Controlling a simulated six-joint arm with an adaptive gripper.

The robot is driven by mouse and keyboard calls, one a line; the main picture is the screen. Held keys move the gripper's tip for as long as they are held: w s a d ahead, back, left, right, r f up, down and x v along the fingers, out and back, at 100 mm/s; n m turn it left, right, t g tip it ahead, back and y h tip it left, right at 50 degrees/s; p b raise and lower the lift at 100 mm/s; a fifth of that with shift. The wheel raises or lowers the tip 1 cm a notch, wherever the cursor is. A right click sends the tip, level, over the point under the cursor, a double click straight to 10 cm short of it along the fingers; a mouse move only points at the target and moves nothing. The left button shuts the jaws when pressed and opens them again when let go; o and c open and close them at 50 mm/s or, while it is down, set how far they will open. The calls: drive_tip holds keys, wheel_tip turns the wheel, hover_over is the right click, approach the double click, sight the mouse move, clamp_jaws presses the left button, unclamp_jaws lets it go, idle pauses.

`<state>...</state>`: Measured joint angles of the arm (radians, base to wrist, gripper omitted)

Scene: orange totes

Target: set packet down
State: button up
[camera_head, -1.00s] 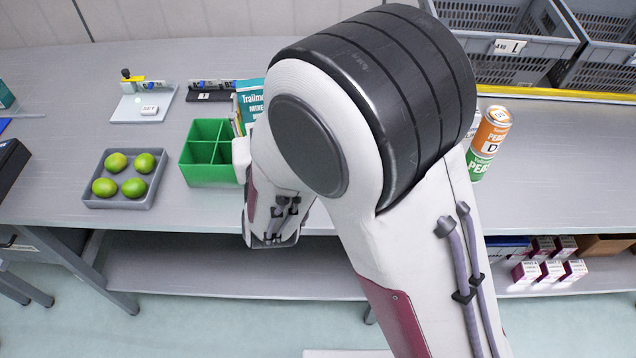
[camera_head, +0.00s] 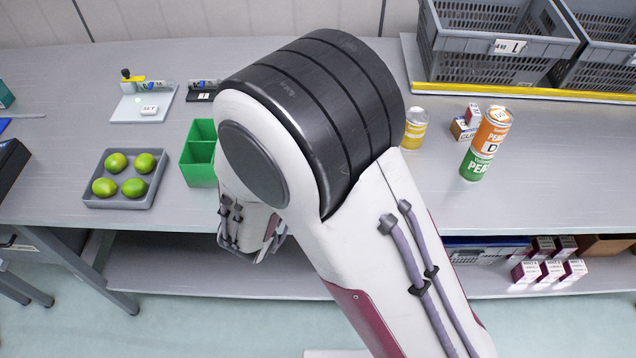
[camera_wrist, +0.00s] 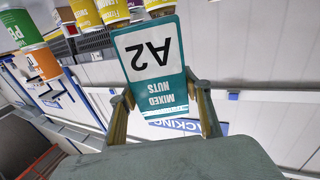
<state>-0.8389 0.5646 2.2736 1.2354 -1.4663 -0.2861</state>
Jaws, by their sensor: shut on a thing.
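The packet (camera_wrist: 158,75) is teal and white, labelled "MIXED NUTS" and "A2". In the wrist view it sits between the two fingers of my gripper (camera_wrist: 160,86), which is shut on it. The lettering appears upside down there. In the head view my arm hides both the packet and the gripper fingers. I cannot tell whether the packet touches any surface.
A green divided box (camera_head: 200,165) stands beside my arm, partly covered by it. A grey tray of limes (camera_head: 125,202) is to its left. Grey crates (camera_head: 490,60) are behind.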

drive_tip(key=shift+s+d+f, duration=0.1)
drive_tip(key=shift+d, duration=0.1)
idle(0.3)
drive_tip(key=shift+f, duration=2.9)
drive_tip(key=shift+f, duration=2.1)
drive_tip(key=shift+f, duration=0.6)
drive_tip(key=o, duration=1.2)
drive_tip(key=shift+f, duration=0.1)
